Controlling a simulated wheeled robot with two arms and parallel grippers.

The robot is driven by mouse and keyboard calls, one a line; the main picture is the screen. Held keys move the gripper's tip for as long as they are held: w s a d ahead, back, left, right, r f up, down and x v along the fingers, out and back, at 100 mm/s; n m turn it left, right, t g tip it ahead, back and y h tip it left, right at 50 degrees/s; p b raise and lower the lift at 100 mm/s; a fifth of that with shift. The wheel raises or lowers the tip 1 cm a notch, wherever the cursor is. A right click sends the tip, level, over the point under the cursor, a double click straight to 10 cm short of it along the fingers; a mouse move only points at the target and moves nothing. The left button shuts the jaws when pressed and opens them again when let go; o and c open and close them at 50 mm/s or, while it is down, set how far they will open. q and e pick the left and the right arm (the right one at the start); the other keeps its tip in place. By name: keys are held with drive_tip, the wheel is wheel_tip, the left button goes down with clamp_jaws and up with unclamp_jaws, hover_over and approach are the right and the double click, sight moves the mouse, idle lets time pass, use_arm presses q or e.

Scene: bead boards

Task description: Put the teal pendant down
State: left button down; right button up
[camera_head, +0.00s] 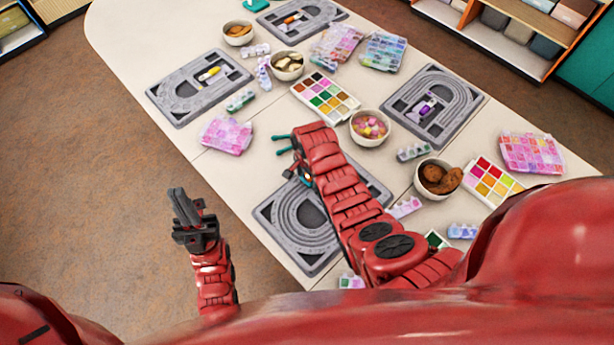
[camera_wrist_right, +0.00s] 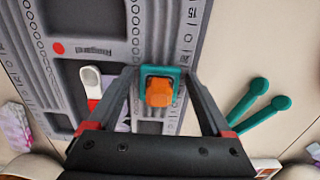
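The teal pendant (camera_wrist_right: 146,72) is a small square teal frame with an orange stone. In the right wrist view it is at the grey bead board (camera_wrist_right: 105,50), over its grooved track. My right gripper (camera_wrist_right: 160,74) points down at the board, one finger on each side of the pendant. A narrow gap seems to show between each fingertip and the pendant. In the head view my right arm hides much of this board (camera_head: 283,255) and the right fingertips. My left gripper (camera_head: 186,206) is raised off the table's left edge, apart from everything; its finger gap is unclear.
Two teal rods with round ends (camera_wrist_right: 248,105) lie beside the board, close to my right gripper. A white piece (camera_wrist_right: 91,82) lies in the board's recess. Other boards (camera_head: 160,90), bowls (camera_head: 368,138) and bead trays (camera_head: 340,115) crowd the table.

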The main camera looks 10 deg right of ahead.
drive_tip(key=shift+o, duration=0.4)
drive_tip(key=shift+r, duration=0.2)
drive_tip(key=shift+w+r, duration=0.1)
drive_tip(key=shift+r, duration=0.45)
wheel_tip(320, 180, up, 7)
drive_tip(key=shift+f+b, duration=0.1)
drive_tip(key=shift+b, duration=1.15)
wheel_tip(320, 180, up, 4)
drive_tip(key=p, duration=0.3)
